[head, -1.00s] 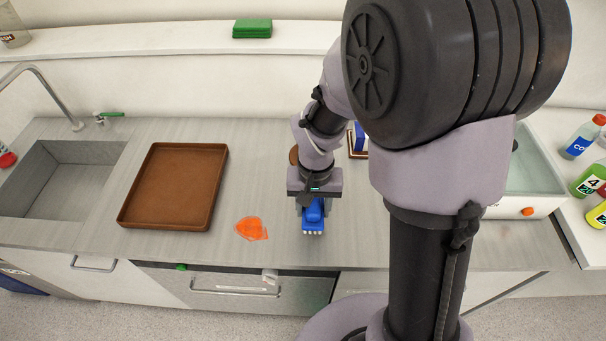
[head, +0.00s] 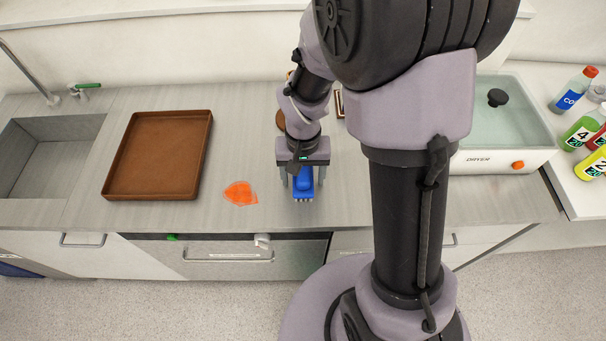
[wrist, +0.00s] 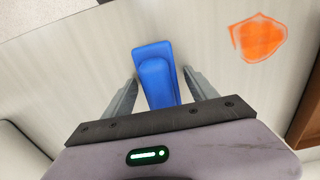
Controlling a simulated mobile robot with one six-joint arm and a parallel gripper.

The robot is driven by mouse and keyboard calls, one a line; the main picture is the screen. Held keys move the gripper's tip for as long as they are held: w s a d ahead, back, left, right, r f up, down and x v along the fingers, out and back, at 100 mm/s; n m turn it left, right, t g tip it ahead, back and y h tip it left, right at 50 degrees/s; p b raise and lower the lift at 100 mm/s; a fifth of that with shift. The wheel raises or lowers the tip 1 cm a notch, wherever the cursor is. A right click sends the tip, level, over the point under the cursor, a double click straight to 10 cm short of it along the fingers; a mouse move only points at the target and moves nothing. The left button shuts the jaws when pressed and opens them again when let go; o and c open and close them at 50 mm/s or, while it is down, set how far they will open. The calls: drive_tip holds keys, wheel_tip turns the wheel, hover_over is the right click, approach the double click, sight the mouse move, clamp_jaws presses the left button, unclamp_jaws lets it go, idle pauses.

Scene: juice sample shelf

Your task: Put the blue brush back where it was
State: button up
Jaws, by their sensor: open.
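The blue brush (head: 303,182) lies on the grey counter near its front edge, with white bristles showing at its near end in the head view. My gripper (head: 303,183) is over it with the fingers open, one on each side of the brush. In the wrist view the blue brush (wrist: 156,72) lies between the two fingers of my gripper (wrist: 160,85), with a gap on both sides. An orange patch (head: 240,193) on the counter is just left of the brush; it also shows in the wrist view (wrist: 259,38).
A brown tray (head: 108,190) lies left of the orange patch, with a sink (head: 50,165) beyond it. A dryer (head: 530,160) and several bottles (head: 573,90) stand at the right. A small framed item and a brown round thing are partly hidden behind my arm.

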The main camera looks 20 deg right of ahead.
wheel_tip(320, 180, up, 12)
drive_tip(key=p, duration=0.5)
drive_tip(key=shift+r, duration=0.1)
wheel_tip(320, 180, up, 5)
drive_tip(key=t, duration=0.1)
hover_over(303, 170)
drive_tip(key=s, duration=0.1)
drive_tip(key=s+a+r+t+y, duration=0.2)
drive_tip(key=s+a+r+t, duration=0.2)
drive_tip(key=s+r, duration=0.6)
drive_tip(key=shift+s+m+t, duration=0.4)
drive_tip(key=shift+s, duration=0.45)
drive_tip(key=shift+r, duration=0.1)
wheel_tip(303, 170, down, 7)
drive_tip(key=b, duration=0.7)
